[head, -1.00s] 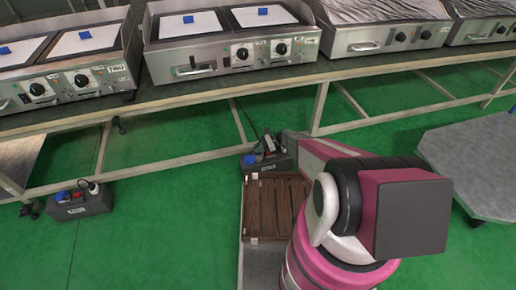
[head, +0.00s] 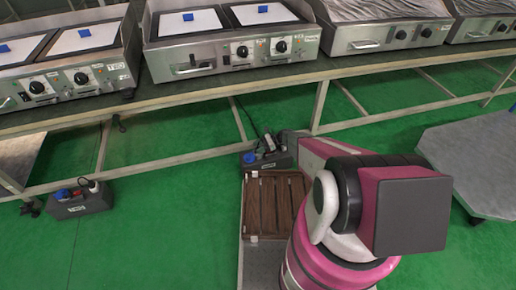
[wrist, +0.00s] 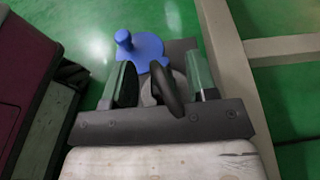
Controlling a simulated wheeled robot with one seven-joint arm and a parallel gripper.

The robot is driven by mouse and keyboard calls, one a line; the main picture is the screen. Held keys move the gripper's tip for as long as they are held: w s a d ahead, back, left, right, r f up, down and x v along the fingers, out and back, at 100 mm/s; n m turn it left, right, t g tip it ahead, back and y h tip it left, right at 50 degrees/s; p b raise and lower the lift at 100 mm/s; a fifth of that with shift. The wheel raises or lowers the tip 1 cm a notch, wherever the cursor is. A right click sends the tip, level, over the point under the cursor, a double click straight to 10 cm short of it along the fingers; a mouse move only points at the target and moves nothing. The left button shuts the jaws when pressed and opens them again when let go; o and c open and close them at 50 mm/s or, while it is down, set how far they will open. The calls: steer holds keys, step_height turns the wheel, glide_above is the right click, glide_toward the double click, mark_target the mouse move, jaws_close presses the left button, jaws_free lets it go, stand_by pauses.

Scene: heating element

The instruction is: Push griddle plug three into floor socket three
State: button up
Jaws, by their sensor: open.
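A dark floor socket box (head: 282,163) sits on the green floor below the bench, with a blue round cap (head: 249,157) at its left end. The cap also shows in the wrist view (wrist: 142,50). My gripper (wrist: 160,82) is at the box, its two fingers apart. Between them is a grey round plug (wrist: 149,91) with a thick black cable (wrist: 170,92) looping up. The fingers hide part of the plug. I cannot tell whether it is fully seated. The number on the box is too small to read.
Another socket box (head: 82,205) with blue and red parts and a plug stands on the floor at left. Bench rails (head: 170,157) run close behind the boxes. Several griddles (head: 235,45) stand on the bench. A brown slatted crate (head: 275,205) lies in front of the near box.

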steer(key=v, duration=1)
steer(key=shift+d, duration=0.3)
steer(key=shift+r, duration=0.15)
steer(key=s+d+r+n+t+h, duration=0.1)
steer(key=s+d+r+n+h, duration=0.2)
steer(key=s+r, duration=0.4)
steer(key=s+d+r+n+t+h, duration=0.1)
steer(key=s+d+r+n+h, duration=0.2)
steer(key=r, duration=1.2)
steer(key=s+d+r+n+t+h, duration=0.2)
steer(key=s+d+r+n+h, duration=0.1)
steer(key=s+r+n+h, duration=0.5)
steer(key=s+r, duration=0.3)
steer(key=shift+s+n, duration=0.2)
steer(key=shift+n, duration=0.2)
steer(key=shift+r, duration=0.1)
